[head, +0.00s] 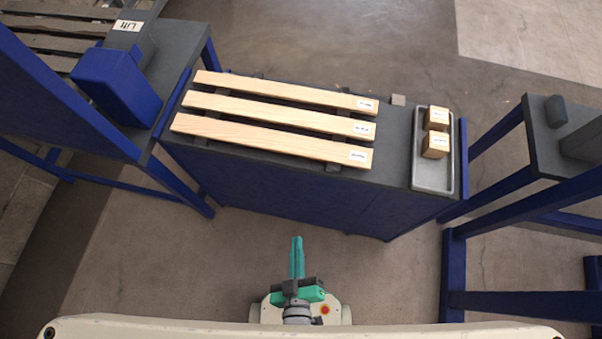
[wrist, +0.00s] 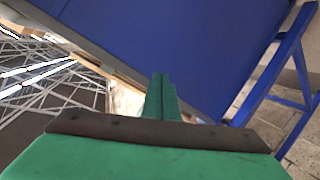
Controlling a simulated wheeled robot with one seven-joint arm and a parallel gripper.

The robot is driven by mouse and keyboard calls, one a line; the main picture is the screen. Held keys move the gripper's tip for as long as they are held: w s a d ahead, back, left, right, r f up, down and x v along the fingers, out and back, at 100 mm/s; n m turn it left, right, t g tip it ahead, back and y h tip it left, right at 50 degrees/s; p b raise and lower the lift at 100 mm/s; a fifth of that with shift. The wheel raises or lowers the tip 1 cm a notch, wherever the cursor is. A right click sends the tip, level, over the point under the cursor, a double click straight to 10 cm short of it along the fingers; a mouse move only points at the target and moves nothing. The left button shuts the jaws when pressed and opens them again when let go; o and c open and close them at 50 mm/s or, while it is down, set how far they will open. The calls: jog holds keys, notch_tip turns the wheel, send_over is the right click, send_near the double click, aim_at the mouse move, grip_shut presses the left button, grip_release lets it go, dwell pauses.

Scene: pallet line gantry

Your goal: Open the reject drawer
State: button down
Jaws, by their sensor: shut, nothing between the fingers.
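My gripper (head: 297,240) is shut and empty, with its green fingers together, in the lower middle of the head view. It points at the blue cabinet (head: 290,195) with the dark grey top, and a strip of floor shows between them. In the wrist view the closed fingertips (wrist: 160,78) overlap the lower edge of a broad blue panel (wrist: 190,45), and I cannot tell how far apart they are. No drawer front or handle can be made out in either view, so I cannot tell the reject drawer's state.
Three wooden boards (head: 280,91) lie on the cabinet top beside a grey tray (head: 433,178) with two wooden blocks (head: 436,144). A blue-legged table (head: 179,80) stands left and another (head: 545,146) right. The floor (head: 180,250) before the cabinet is clear.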

jog(key=w+a+f+n+g, duration=0.1)
jog(key=w+f+n+g, duration=0.1)
jog(key=w+f+n, duration=0.7)
jog(key=w+a+f+n+g, duration=0.1)
jog(key=w+f+n, duration=0.4)
jog(key=f, duration=0.8)
jog(key=w+d+f+n+g+h, duration=0.1)
jog(key=w+f+n, duration=0.6)
jog(key=w, duration=0.5)
jog(key=w+d+f+n+g+h, duration=0.1)
jog(key=w+d+f+n, duration=0.1)
jog(key=w+f+n, duration=0.5)
jog(key=w+f, duration=0.2)
jog(key=w, duration=0.3)
jog(key=shift+d+f, duration=0.25)
jog(key=shift+f, duration=0.15)
